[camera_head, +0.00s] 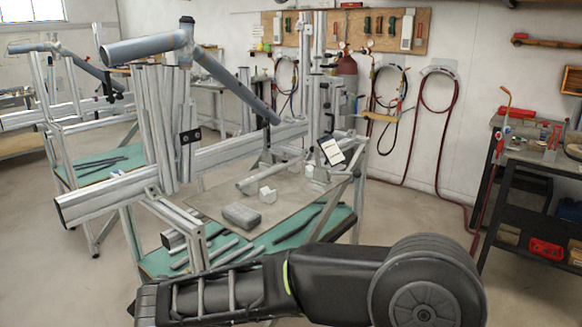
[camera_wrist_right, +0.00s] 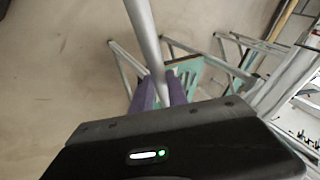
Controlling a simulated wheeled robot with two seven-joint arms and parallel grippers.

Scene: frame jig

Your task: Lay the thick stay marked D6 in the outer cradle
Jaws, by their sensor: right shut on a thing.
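In the right wrist view my right gripper (camera_wrist_right: 165,88) has purple fingers shut on a long, smooth grey tube (camera_wrist_right: 147,35). The tube runs up out of the top of the picture, and its lower end shows between the fingers. No D6 mark can be read on it. In the head view my dark arm crosses the bottom foreground, and neither gripper can be made out there. The aluminium frame jig (camera_head: 240,150) stands beyond the arm. Small pale blocks (camera_head: 268,194) sit on its grey plate (camera_head: 215,200); I cannot tell which part is the outer cradle.
A grey block (camera_head: 241,215) and a pale tube (camera_head: 262,177) lie on the plate. A thick blue-grey pipe (camera_head: 140,50) juts out at the top left of the jig. Several tubes lie on the green lower shelf (camera_head: 290,233). A dark tool cart (camera_head: 520,170) stands right; floor between is clear.

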